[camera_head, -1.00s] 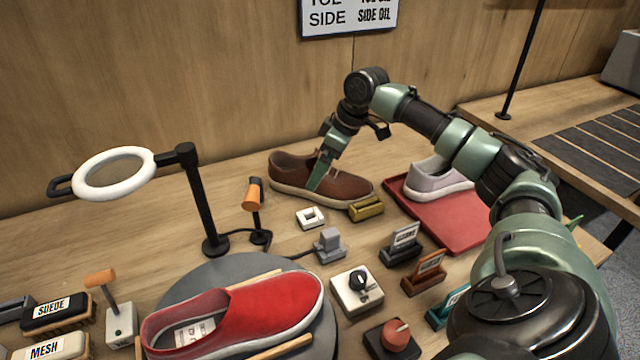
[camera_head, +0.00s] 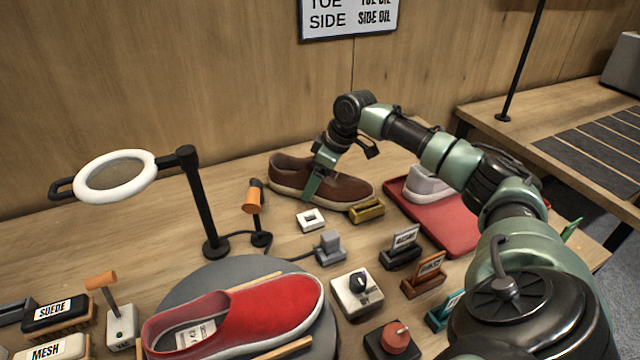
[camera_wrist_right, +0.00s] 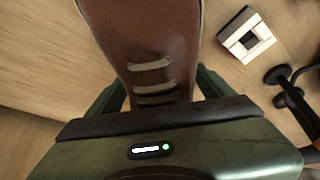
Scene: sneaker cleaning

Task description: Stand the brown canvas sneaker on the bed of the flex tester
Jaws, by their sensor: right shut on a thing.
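The brown canvas sneaker (camera_head: 348,190) rests on the table near the back wall in the head view, its white sole down. My right gripper (camera_head: 316,182) reaches down over its middle and is shut on it. In the right wrist view the brown upper with its pale laces (camera_wrist_right: 152,40) lies between the two green fingers of my right gripper (camera_wrist_right: 160,92). My left gripper is not in view. I cannot pick out the flex tester for certain in these frames.
A red slip-on (camera_head: 240,312) lies on a grey round stand (camera_head: 190,287) in front. A pale shoe (camera_head: 428,185) sits on a red tray (camera_head: 440,225) to the right. A brass block (camera_head: 367,210) and a white block (camera_head: 311,219) stand close by the brown sneaker. A ring lamp (camera_head: 150,165) rises at left.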

